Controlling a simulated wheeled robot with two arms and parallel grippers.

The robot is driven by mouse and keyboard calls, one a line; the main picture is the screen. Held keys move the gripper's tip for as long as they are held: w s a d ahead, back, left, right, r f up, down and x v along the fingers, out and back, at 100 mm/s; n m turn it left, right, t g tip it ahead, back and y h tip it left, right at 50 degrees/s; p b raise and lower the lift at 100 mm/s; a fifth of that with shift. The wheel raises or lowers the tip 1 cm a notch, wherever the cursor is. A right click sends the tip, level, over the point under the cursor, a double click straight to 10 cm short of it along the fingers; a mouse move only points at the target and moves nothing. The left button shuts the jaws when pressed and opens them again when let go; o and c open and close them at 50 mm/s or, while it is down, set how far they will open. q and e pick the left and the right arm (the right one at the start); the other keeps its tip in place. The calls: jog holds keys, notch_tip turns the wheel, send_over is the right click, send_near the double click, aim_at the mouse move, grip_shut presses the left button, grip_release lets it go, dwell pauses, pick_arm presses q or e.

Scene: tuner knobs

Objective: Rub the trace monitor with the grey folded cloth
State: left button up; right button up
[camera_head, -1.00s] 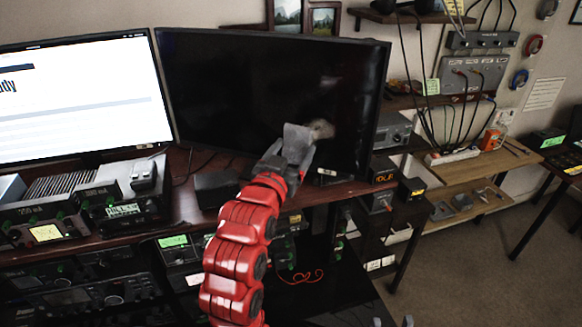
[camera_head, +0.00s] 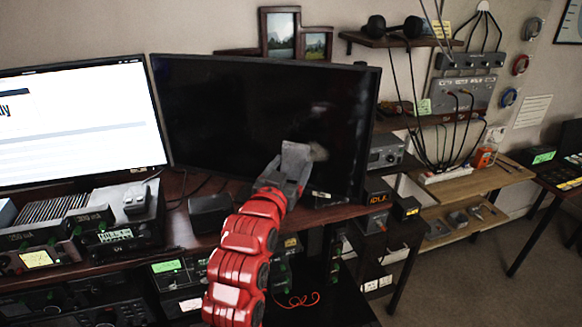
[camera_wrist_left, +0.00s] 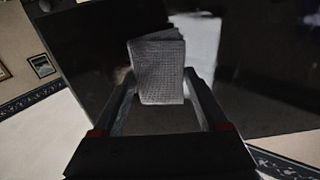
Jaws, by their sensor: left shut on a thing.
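The trace monitor is probably the wide, dark screen (camera_head: 225,110) in the middle of the head view; no trace shows on it. My left gripper (camera_head: 287,177) is in front of its lower right part, shut on the grey folded cloth (camera_head: 296,156). In the left wrist view the textured cloth (camera_wrist_left: 160,72) stands upright between the two fingers, with the dark screen behind it. A pale smudge or reflection (camera_head: 319,151) shows on the screen just right of the cloth. I cannot tell whether the cloth touches the screen. My right gripper is not in view.
A lit white monitor (camera_head: 75,120) stands to the left. A small black box (camera_head: 210,213) sits on the desk below the dark screen. Radio units (camera_head: 110,237) fill the left desk. A box marked IDLE (camera_head: 377,191) stands right of the screen. Open floor lies at the right.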

pick_arm(q)
jog(key=shift+b+x, duration=0.45)
jog(key=shift+x, duration=0.5)
